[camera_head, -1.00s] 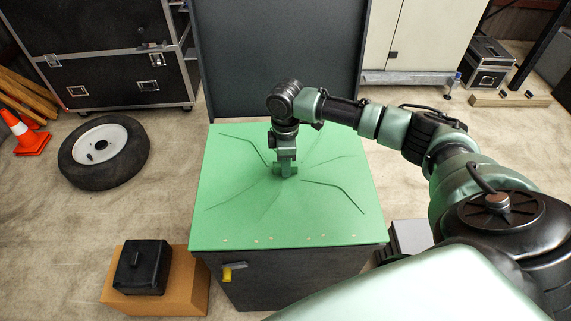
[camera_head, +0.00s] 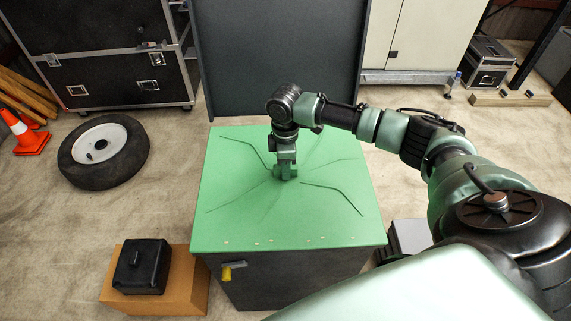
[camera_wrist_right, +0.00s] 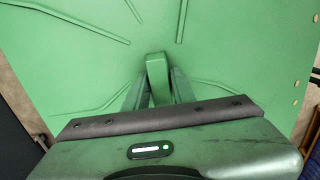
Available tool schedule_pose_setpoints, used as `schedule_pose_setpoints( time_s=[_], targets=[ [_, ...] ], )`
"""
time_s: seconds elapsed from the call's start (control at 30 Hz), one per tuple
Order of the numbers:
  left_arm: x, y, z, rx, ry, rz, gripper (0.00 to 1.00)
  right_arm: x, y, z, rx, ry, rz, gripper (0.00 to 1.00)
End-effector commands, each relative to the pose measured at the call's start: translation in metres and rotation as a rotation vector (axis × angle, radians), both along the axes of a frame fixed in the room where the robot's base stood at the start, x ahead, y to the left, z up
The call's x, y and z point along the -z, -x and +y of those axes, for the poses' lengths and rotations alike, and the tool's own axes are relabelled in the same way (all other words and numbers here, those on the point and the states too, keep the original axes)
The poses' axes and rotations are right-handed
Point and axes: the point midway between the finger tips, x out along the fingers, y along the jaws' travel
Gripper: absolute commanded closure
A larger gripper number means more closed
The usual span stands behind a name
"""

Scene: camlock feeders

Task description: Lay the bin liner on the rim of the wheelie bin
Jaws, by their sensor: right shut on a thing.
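The bin liner (camera_head: 235,215) is a green sheet with several raised creases and a row of pale dots along its near edge. It lies spread across the top of a dark box-shaped body, taken as the wheelie bin (camera_head: 290,282), and hides its rim. My right gripper (camera_head: 286,172) points straight down at the middle of the sheet and is shut on it, with faint folds running out from the grip. In the right wrist view the sheet (camera_wrist_right: 230,55) fills the background behind the gripper (camera_wrist_right: 158,75). The left gripper is not in view.
A yellow-handled latch (camera_head: 232,271) is on the bin's front. A black case on a cardboard box (camera_head: 186,280) stands at the front left. A tyre (camera_head: 75,165) and a traffic cone (camera_head: 25,138) lie farther left. A dark panel (camera_head: 280,60) stands close behind.

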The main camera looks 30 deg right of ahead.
Motion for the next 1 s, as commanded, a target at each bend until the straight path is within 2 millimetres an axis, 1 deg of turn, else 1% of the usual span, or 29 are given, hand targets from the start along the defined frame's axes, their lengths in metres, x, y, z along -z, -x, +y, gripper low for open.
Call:
schedule_pose_setpoints(
  time_s=[0.53,1.0],
  targets=[
    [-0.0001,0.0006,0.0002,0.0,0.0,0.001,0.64,0.0007,-0.0006,0.0002,0.0,-0.001,-0.002,1.0],
    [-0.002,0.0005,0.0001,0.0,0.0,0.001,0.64,0.0072,-0.0009,0.0003,-0.001,-0.001,-0.003,1.0]
  ],
)
